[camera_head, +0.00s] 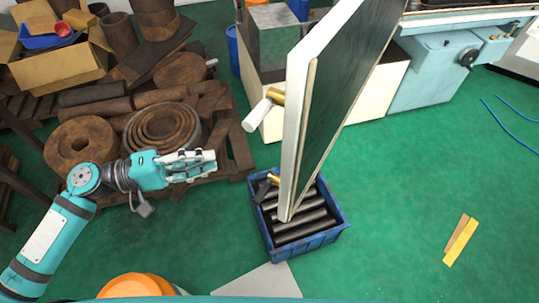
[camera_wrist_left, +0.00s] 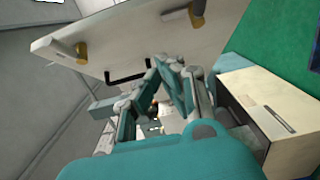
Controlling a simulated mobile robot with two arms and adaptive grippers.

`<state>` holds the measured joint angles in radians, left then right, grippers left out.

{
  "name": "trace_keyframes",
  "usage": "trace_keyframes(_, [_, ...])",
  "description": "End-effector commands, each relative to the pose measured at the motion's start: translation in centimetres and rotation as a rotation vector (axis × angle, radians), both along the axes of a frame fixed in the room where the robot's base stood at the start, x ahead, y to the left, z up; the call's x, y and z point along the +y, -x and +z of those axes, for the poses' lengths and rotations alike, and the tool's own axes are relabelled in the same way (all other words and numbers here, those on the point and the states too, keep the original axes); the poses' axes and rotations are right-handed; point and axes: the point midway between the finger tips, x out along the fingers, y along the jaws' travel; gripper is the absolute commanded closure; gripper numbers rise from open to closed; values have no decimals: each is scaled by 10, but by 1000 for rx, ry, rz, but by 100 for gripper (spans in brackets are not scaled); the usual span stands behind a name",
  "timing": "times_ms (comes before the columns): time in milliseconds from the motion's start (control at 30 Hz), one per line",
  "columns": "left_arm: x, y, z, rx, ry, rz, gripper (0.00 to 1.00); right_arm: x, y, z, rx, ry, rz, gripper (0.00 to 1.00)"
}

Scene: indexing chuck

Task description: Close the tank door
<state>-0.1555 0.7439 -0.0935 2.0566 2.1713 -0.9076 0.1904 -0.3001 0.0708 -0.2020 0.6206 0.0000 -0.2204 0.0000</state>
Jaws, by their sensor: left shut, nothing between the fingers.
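The tank door (camera_head: 338,75) is a tall panel with a pale edge and a dark face, standing open in the middle of the head view. On its left side are a white knob with a brass fitting (camera_head: 262,107) and a lower brass and black fitting (camera_head: 270,181). My left gripper (camera_head: 214,160) is shut and empty, left of the door and apart from it. In the left wrist view the door's pale face (camera_wrist_left: 145,40) crosses the top, with a black bar handle (camera_wrist_left: 127,76) beyond the gripper fingers (camera_wrist_left: 168,68). My right gripper is not in view.
A blue crate (camera_head: 293,247) of dark bars stands on the green floor below the door. A pallet with rusty rings and bars (camera_head: 160,130) lies behind my left arm. A yellow piece (camera_head: 460,242) lies at right, where the floor is mostly clear.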

Motion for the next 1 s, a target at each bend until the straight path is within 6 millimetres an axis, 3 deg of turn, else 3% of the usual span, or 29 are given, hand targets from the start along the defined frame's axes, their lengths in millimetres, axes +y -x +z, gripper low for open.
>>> trace_keyframes(167, [-25, -7, 5, 0, 5, -2, 100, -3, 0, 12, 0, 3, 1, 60])
trace_keyframes(500, [-95, -27, 6, -3, 3, -3, 100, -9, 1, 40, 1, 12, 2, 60])
trace_keyframes(600, [-109, -17, 5, 2, 4, -3, 100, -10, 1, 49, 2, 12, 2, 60])
trace_keyframes(800, [-125, -8, 2, 1, 1, -1, 100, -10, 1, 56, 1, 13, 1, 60])
trace_keyframes(1000, [-128, -6, 0, 0, 1, -2, 100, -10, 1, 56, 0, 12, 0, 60])
